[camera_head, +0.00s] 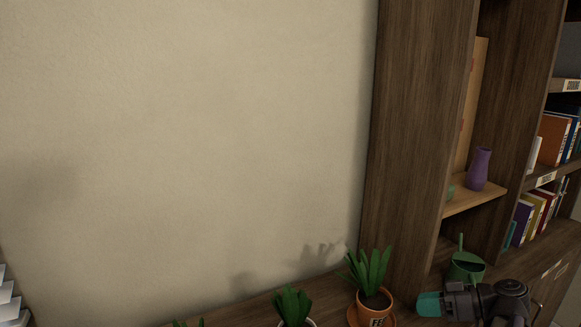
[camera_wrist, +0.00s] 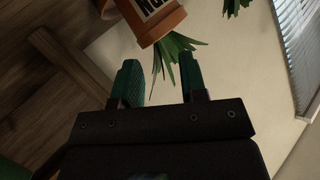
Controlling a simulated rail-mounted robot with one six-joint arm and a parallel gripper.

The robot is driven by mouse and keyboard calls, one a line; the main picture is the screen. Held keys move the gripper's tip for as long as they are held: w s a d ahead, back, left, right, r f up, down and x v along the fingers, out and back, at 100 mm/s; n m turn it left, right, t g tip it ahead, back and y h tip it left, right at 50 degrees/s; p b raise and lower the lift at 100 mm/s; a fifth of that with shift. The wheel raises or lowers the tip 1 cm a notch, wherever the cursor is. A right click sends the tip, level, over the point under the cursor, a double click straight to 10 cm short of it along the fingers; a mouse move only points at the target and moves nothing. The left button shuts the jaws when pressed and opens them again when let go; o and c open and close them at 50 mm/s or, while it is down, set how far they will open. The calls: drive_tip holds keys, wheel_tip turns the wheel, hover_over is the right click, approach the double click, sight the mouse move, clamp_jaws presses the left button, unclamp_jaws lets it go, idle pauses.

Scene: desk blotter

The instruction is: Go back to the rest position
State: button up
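My gripper (camera_head: 430,304) is at the lower right of the head view, with teal fingers pointing left towards the orange labelled plant pot (camera_head: 388,308). In the wrist view the two teal fingers of my gripper (camera_wrist: 160,80) stand apart, with only wall and leaf tips visible between them. The labelled pot (camera_wrist: 150,22) appears upside down beyond the fingertips, its green leaves (camera_wrist: 180,46) partly behind them. I see nothing held. The lower part of my arm is cut off by the frame in the head view.
A green watering can (camera_head: 466,270) stands close behind my gripper. A shelf unit (camera_head: 415,130) rises behind, holding a purple vase (camera_head: 479,168) and books (camera_head: 530,215). Another potted plant (camera_head: 292,303) stands left of the orange pot. The wall area at left is clear.

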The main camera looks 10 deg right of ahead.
drive_tip(key=w+a+r+m+g+h+p, duration=0.1)
drive_tip(key=a+r+m+g+h+p, duration=0.5)
drive_tip(key=a+r+h+p, duration=0.6)
drive_tip(key=a+r+g+p, duration=0.1)
drive_tip(key=a+r+p, duration=0.9)
drive_tip(key=p, duration=0.9)
drive_tip(key=shift+a+r+p, duration=0.35)
drive_tip(key=shift+a+r, duration=0.05)
drive_tip(key=shift+a, duration=0.7)
